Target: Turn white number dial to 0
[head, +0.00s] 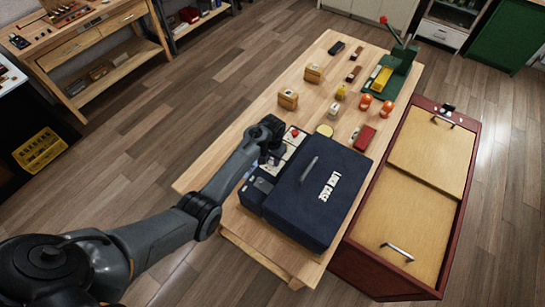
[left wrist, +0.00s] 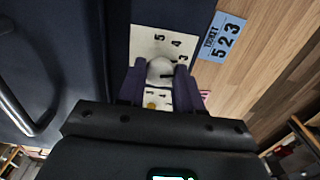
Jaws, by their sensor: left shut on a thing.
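The white number dial (left wrist: 160,70) shows in the left wrist view on a white plate (left wrist: 150,40) printed with black numbers, among them 5, 4 and 3. A short dark mark lies on the dial's face, toward the right. My left gripper (left wrist: 160,78) is shut on the dial, one finger on each side. The fingers and gripper body hide part of the plate, and I cannot see the 0. In the head view my left gripper (head: 272,142) is at the far left edge of the dark blue case and hides the dial. My right gripper is not in view.
The dark blue case (head: 315,215) has a handle and white label. A red knob (head: 295,132) is near the gripper. Wooden blocks (head: 288,98), orange items (head: 365,102) and a green lever press (head: 392,75) stand farther along the table (head: 205,172).

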